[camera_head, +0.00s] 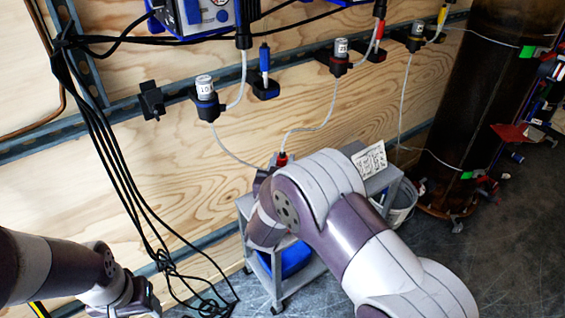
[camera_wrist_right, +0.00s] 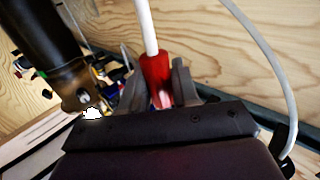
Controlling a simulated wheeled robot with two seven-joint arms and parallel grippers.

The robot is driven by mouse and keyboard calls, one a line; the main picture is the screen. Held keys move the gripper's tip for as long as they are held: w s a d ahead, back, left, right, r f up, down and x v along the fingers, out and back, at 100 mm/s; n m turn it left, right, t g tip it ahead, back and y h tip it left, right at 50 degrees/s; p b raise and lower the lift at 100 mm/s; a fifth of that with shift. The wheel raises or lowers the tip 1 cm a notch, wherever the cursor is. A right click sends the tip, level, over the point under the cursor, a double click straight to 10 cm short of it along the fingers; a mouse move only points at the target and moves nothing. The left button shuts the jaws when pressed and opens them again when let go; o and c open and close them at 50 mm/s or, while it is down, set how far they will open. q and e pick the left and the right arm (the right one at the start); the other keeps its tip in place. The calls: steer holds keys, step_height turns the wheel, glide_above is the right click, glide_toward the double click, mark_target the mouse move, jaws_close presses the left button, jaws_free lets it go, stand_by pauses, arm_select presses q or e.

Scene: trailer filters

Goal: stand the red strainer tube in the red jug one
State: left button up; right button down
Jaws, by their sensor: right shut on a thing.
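The red strainer tube (camera_head: 282,159) shows as a small red piece above the grey cart, with a thin pale hose running up from it. In the right wrist view the red tube (camera_wrist_right: 156,76) stands between the two grey fingers, a white hose rising from its top. My right gripper (camera_wrist_right: 163,88) is shut on it. In the head view this gripper is mostly hidden behind my right arm. My left gripper (camera_head: 133,302) is low at the left, partly cut off by the frame edge. I cannot make out the red jug; my right arm hides much of the cart top.
The grey cart (camera_head: 246,206) stands by the plywood wall, with a white printed card (camera_head: 371,160) on it and a blue container (camera_head: 290,258) below. A white bucket (camera_head: 402,203) stands beside it. Black cables (camera_head: 110,165) hang at left. Sensor holders (camera_head: 207,103) line the wall.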

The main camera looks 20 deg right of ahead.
steer(key=shift+f+b, duration=0.45)
steer(key=shift+f, duration=0.3)
steer(key=c, duration=0.8)
jaws_free()
steer(key=shift+o, duration=0.2)
steer(key=p+v, duration=0.3)
steer(key=v, duration=0.9)
steer(key=shift+s+a+p, duration=0.2)
steer(key=shift+s+p, duration=0.1)
steer(key=shift+p, duration=0.05)
